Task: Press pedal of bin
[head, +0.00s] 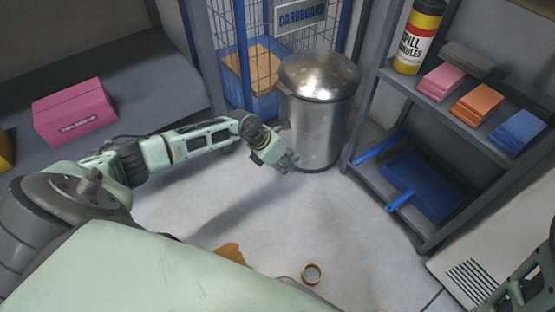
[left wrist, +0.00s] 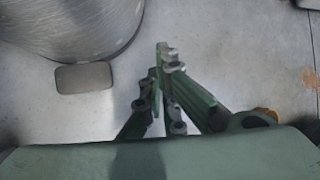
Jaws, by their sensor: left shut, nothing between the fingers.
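A round silver metal bin (head: 318,115) with a domed lid stands on the floor between the wire cage and the shelf; its lid is down. Its curved base (left wrist: 75,25) fills the upper left of the left wrist view. The flat grey pedal (left wrist: 84,77) sticks out from the base there; I cannot make it out in the head view. My left gripper (head: 287,162) is shut and empty, just in front of the bin's lower left side. In the left wrist view its fingertips (left wrist: 165,52) are right of the pedal, apart from it. My right gripper (head: 522,290) shows partly at the lower right.
A blue-framed cage (head: 238,72) with cardboard stands left of the bin. A brown ring (head: 312,273) and a brown patch (head: 231,253) lie on the floor. The floor before the bin is mostly clear.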

